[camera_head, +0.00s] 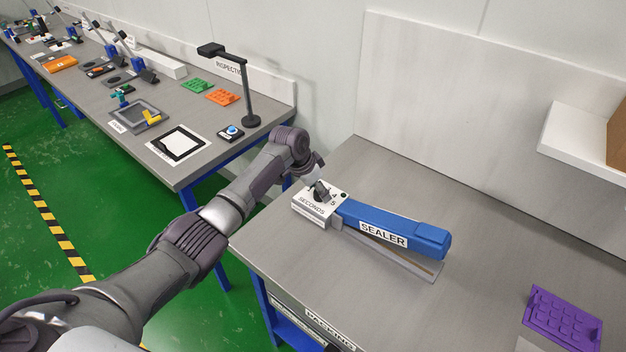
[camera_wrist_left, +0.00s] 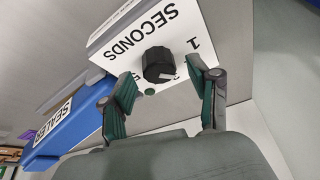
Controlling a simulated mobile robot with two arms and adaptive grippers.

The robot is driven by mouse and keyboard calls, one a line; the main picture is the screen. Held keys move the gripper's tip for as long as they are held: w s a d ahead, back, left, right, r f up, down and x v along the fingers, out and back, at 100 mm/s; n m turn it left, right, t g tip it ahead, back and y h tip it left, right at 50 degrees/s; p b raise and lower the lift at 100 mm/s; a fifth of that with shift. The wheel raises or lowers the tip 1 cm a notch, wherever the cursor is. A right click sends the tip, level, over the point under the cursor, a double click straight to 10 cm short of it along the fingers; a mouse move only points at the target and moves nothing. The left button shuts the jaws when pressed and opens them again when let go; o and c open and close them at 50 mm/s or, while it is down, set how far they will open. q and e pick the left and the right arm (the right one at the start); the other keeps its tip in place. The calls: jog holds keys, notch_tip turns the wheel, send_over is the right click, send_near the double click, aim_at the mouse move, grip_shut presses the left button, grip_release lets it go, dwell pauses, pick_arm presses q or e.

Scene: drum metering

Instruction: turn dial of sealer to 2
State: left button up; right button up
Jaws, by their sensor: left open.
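The sealer (camera_head: 385,226) lies on the right-hand table, with a blue arm and a white box marked SECONDS (camera_head: 312,206) at its left end. Its black dial (camera_head: 321,191) is on top of the box and also shows in the left wrist view (camera_wrist_left: 158,65). A white mark on the dial faces the gripper side. The numeral 1 is readable to the dial's right; other numerals are partly hidden. My left gripper (camera_wrist_left: 161,69) is open, its two green-padded fingers on either side of the dial's near edge. I cannot tell whether they touch it. My right gripper is not in view.
A purple tray (camera_head: 562,320) lies at the table's right front. A white shelf (camera_head: 585,140) juts from the right wall. A second table (camera_head: 110,110) with a lamp (camera_head: 240,85) and several parts stands at the left.

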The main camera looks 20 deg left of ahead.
pick_arm(q)
jog(key=v, duration=1.1)
jog(key=shift+s+r, duration=0.15)
